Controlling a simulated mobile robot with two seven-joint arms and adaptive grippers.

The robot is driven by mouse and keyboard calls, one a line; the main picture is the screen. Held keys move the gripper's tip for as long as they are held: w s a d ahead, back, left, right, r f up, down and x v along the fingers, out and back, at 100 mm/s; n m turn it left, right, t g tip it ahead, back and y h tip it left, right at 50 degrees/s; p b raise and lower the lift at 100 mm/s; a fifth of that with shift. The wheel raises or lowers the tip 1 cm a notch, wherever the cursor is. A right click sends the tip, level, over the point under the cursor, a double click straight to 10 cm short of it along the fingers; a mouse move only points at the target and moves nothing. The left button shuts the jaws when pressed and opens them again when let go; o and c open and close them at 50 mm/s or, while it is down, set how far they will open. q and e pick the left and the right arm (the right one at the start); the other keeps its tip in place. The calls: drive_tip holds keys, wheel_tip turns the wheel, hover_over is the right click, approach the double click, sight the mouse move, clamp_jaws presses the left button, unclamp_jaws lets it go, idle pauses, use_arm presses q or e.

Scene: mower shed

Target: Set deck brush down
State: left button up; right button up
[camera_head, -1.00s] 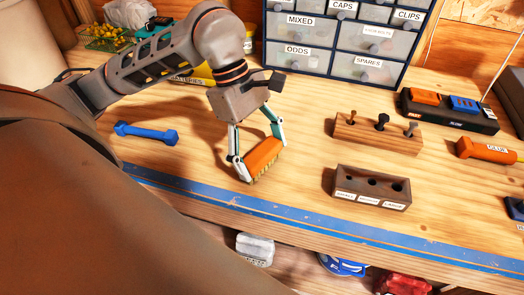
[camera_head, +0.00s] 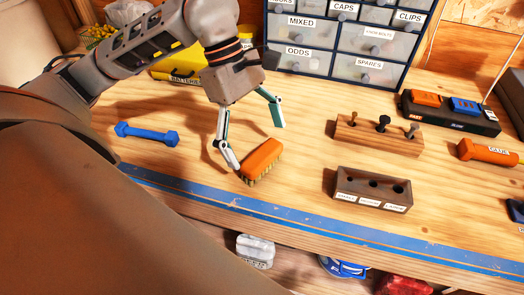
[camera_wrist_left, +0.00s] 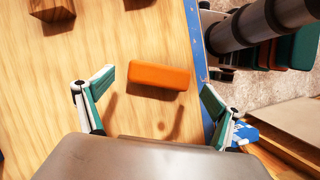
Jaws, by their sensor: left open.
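The deck brush (camera_head: 263,157), an orange block with yellowish bristles underneath, rests bristles down on the wooden workbench near its blue front edge. It also shows in the left wrist view (camera_wrist_left: 159,76), lying between and beyond the spread fingers. My left gripper (camera_head: 257,145) is open and empty, just above and behind the brush, with one finger close to the brush's left end. In the left wrist view its two fingers (camera_wrist_left: 160,92) stand wide apart with bare bench around the brush. My right gripper is not in view.
A wooden holder with upright bolts (camera_head: 370,138) and an empty holed block (camera_head: 372,188) stand right of the brush. A blue dumbbell-shaped tool (camera_head: 147,134) lies to the left. A drawer cabinet (camera_head: 335,60) stands behind.

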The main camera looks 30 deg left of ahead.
use_arm(q)
drive_tip(key=v, duration=0.8)
drive_tip(key=shift+s, duration=0.1)
idle(0.3)
